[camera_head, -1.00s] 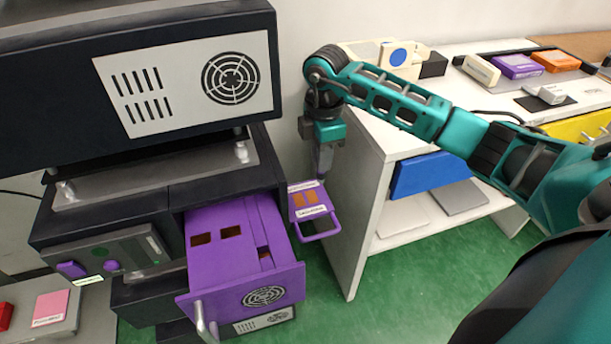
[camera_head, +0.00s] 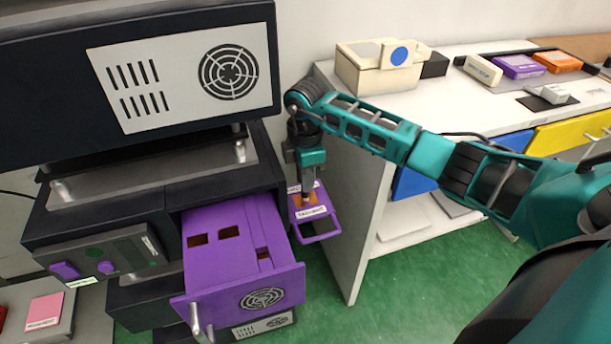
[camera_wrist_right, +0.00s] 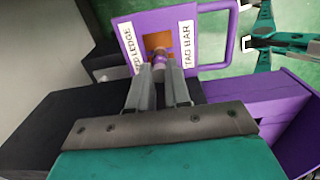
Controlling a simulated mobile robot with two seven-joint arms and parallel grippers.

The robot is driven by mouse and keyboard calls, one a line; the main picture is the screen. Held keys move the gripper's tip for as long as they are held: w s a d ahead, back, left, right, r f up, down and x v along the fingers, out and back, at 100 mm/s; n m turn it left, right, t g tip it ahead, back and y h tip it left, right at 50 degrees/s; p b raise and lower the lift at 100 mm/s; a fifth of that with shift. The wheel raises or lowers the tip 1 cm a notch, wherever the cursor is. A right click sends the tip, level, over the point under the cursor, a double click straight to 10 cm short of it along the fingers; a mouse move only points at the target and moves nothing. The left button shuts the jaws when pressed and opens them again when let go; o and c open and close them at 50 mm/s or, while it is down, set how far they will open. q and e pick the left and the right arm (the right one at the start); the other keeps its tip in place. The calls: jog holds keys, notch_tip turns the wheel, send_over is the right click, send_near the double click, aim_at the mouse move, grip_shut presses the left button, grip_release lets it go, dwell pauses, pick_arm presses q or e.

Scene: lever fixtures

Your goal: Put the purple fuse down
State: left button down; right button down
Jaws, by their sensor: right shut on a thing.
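My right gripper (camera_head: 306,197) points down at the purple ledge (camera_head: 318,227) beside the open drawer. In the right wrist view my right gripper (camera_wrist_right: 160,70) is shut on the purple fuse (camera_wrist_right: 159,57), a small rounded piece between the fingertips. The fuse is over the orange patch (camera_wrist_right: 158,40) of the purple ledge (camera_wrist_right: 205,48); I cannot tell whether it touches. In the head view the fuse is hard to make out. My left gripper is not in view.
The open purple drawer (camera_head: 232,242) is just left of the ledge, under the dark cabinet (camera_head: 40,75). A white shelf unit (camera_head: 350,200) stands close on the right. Green floor (camera_head: 400,280) lies below.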

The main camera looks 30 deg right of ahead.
jog(key=shift+f, duration=0.1)
jog(key=c, duration=1.1)
grip_release()
notch_tip(320, 180, up, 12)
jog(key=shift+r+p, duration=0.15)
jog(key=shift+p, duration=1.05)
